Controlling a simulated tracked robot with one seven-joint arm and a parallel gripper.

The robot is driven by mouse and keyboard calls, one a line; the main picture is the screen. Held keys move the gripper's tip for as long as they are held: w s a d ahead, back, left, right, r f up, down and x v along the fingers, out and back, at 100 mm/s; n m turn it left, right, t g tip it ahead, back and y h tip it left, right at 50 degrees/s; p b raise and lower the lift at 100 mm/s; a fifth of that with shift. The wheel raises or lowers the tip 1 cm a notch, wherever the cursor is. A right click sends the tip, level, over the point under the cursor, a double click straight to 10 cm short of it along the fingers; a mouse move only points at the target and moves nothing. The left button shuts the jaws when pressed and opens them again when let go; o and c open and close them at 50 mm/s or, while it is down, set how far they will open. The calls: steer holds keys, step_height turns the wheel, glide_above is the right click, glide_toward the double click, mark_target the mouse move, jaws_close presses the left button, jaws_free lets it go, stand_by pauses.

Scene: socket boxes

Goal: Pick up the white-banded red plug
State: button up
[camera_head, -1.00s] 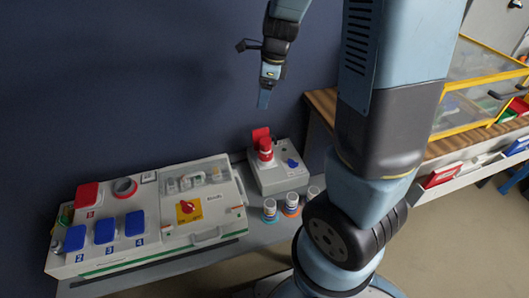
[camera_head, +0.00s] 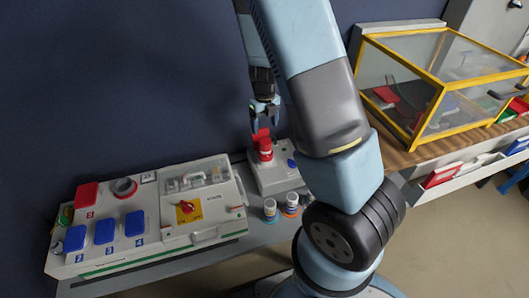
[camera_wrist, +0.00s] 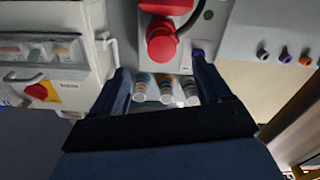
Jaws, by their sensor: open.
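A red plug (camera_head: 265,150) stands in the small grey socket box (camera_head: 272,181), below a raised red flap (camera_head: 261,134). In the wrist view the red plug (camera_wrist: 162,43) is at the top centre, seen from above, beyond the fingertips. My gripper (camera_head: 265,120) is open and empty, pointing down just above and behind the red flap in the head view. In the wrist view its dark fingers (camera_wrist: 162,82) are spread left and right, with the plug roughly centred between their lines. I see no contact with the plug.
Several small white-topped containers (camera_head: 269,209) stand in front of the small box. A large grey socket box (camera_head: 215,228) with blue and red covers lies to the left. A yellow-framed clear case (camera_head: 437,85) sits on a wooden bench at right. A dark wall is behind.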

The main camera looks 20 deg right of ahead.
mark_target(266, 141)
steer(key=shift+d+f, duration=0.15)
steer(key=shift+f, duration=5.6)
steer(key=shift+c, duration=0.3)
steer(key=c, duration=0.8)
steer(key=shift+r, duration=0.15)
